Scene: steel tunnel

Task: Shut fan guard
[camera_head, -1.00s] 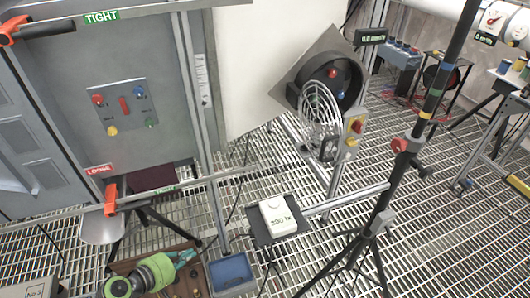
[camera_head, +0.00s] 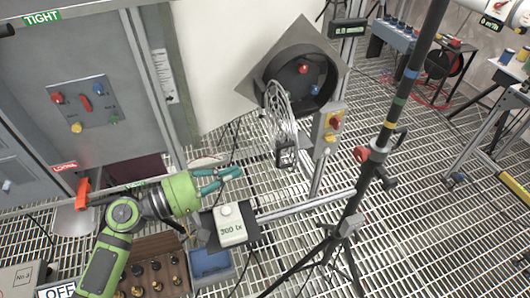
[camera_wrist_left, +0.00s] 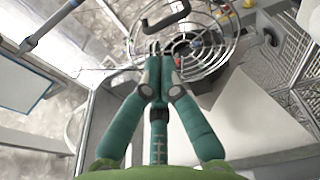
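The fan guard (camera_head: 283,120) is a round wire cage, swung open in front of and left of the dark round fan housing (camera_head: 332,85). It stands at an angle to the housing, so the housing's front is partly uncovered. In the left wrist view the guard (camera_wrist_left: 205,45) shows as wire rings beyond my fingertips. My left gripper (camera_head: 238,172), with teal fingers, is left of and below the guard. It looks apart from it in the head view. Its fingertips come together in the left wrist view, with nothing seen between them. My right gripper is not in view.
A white meter box (camera_head: 230,226) on a small stand is just below my left gripper. A blue bin (camera_head: 211,264) stands below that. A black tripod pole (camera_head: 398,110) rises right of the fan. A switch box (camera_head: 328,130) sits beside the guard. A grey panel (camera_head: 85,100) is at left.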

